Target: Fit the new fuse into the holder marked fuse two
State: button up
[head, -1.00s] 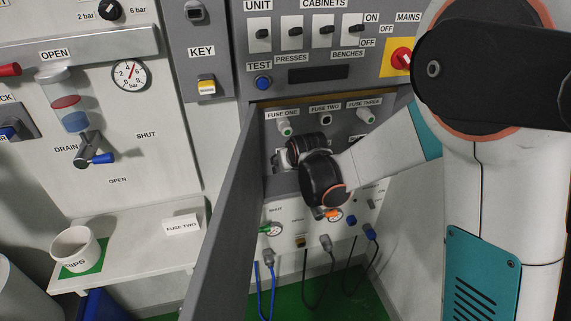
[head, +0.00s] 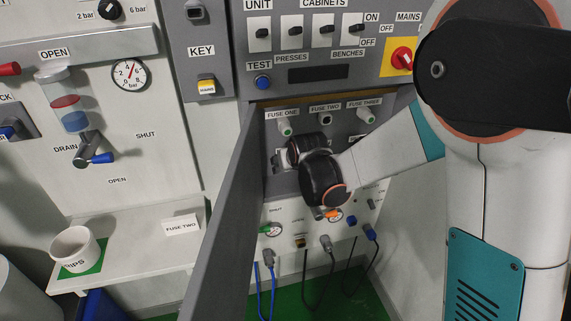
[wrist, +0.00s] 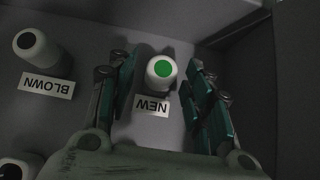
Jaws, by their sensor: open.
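The new fuse (wrist: 160,69), a white cylinder with a green end, stands by the NEW label (wrist: 152,105) in the wrist view. My gripper (wrist: 163,85) is open, with its teal fingers on either side of the fuse and a visible gap at each side. In the head view my gripper's fingers are mostly hidden behind my wrist, inside the open grey cabinet. The fuse two holder (head: 325,119) shows as a dark opening under its label on the cabinet's back panel. Holders fuse one (head: 286,129) and fuse three (head: 364,116) each show a pale, green-tipped fuse.
A white fuse with a dark end (wrist: 30,43) stands by the BLOWN label (wrist: 46,84), left of my gripper. The open cabinet door (head: 222,220) stands at the left of my arm. A cabinet wall (wrist: 295,80) lies close on the right in the wrist view.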

grip_shut()
jog(key=o, duration=0.5)
grip_release()
jog(key=v, duration=0.7)
jog(key=shift+s, duration=0.2)
jog(key=shift+r, duration=0.15)
